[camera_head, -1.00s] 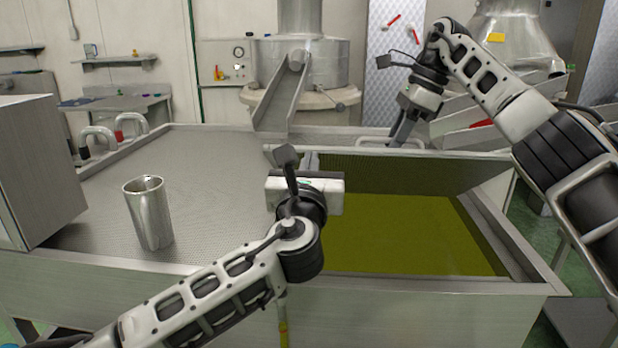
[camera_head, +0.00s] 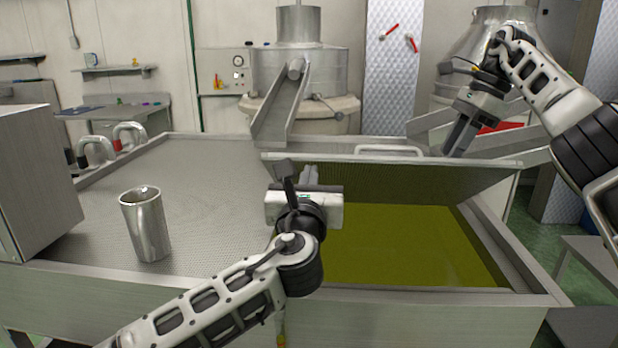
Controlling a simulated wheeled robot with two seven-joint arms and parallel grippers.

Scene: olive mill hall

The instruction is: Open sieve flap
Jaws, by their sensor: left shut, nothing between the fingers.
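The sieve flap (camera_head: 400,178) is a perforated metal panel over the right part of the vat. It stands raised and leaning back, its bar handle (camera_head: 388,150) at the top edge. Below it the vat opening shows green oil (camera_head: 410,245). My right gripper (camera_head: 458,150) is just right of the handle, apart from it, near the flap's top edge. Its two fingers look parted and empty. My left gripper (camera_head: 309,174) is shut and empty, in front of the flap's left end, and hides part of it.
A metal cup (camera_head: 147,225) stands on the flat perforated cover (camera_head: 215,190) at left. A metal box (camera_head: 35,180) sits at the left edge. A chute (camera_head: 276,115) from the mill comes down behind the vat. Two curved pipes (camera_head: 128,130) stand at the back left.

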